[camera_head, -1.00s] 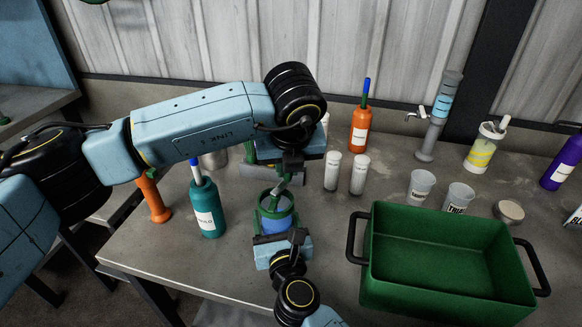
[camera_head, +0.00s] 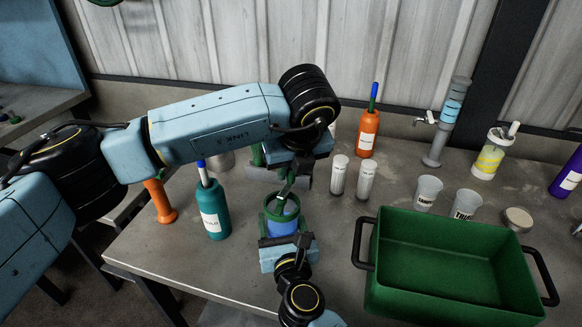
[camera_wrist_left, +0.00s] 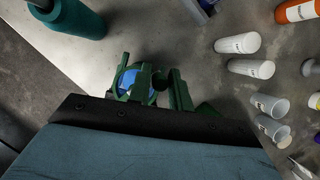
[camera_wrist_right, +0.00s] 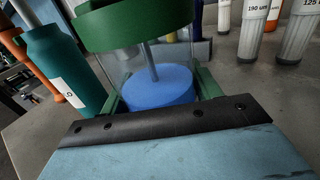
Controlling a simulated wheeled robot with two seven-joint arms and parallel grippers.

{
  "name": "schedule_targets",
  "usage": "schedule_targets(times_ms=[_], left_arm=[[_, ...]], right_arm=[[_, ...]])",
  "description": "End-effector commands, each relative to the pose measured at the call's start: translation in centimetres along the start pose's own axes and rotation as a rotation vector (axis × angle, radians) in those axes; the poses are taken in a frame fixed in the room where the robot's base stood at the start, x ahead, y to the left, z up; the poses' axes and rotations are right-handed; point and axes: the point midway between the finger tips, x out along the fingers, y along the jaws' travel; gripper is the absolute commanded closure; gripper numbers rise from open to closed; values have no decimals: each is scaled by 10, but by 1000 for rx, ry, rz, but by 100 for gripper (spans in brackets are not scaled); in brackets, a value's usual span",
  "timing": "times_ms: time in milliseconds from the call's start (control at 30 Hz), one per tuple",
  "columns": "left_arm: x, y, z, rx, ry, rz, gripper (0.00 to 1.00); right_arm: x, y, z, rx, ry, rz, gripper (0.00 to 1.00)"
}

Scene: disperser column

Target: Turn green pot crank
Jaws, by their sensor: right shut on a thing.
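The green pot (camera_head: 281,222) stands on the table in the head view, with blue inside its clear body. In the right wrist view its green upper ring (camera_wrist_right: 135,25), grey shaft and blue lower part (camera_wrist_right: 158,88) show close up. My right gripper (camera_head: 287,240) is shut on the pot from the front, low on its body. My left gripper (camera_head: 288,183) reaches down from above to the crank at the pot's top. The left wrist view shows the pot (camera_wrist_left: 126,80) beside the green gripper parts.
A teal bottle (camera_head: 212,212) stands left of the pot, and an orange tool (camera_head: 159,202) beyond it. White containers (camera_head: 339,176) stand right of my left gripper. A large green bin (camera_head: 450,265) fills the right front. An orange bottle (camera_head: 367,134) stands behind.

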Motion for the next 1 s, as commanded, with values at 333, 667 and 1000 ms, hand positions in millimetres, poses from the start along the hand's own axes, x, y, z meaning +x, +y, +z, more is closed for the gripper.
schedule_targets(times_ms=[333, 667, 1000], left_arm=[[0, 0, 0, 1, 1, 0, 62], [-36, -1, 0, 3, -3, -4, 62], [-103, 0, 0, 2, -2, -2, 62]], right_arm=[[0, 0, -1, 1, 2, 0, 70], [0, 0, -1, 0, 2, 0, 70], [0, 0, -1, 0, 2, 0, 70]])
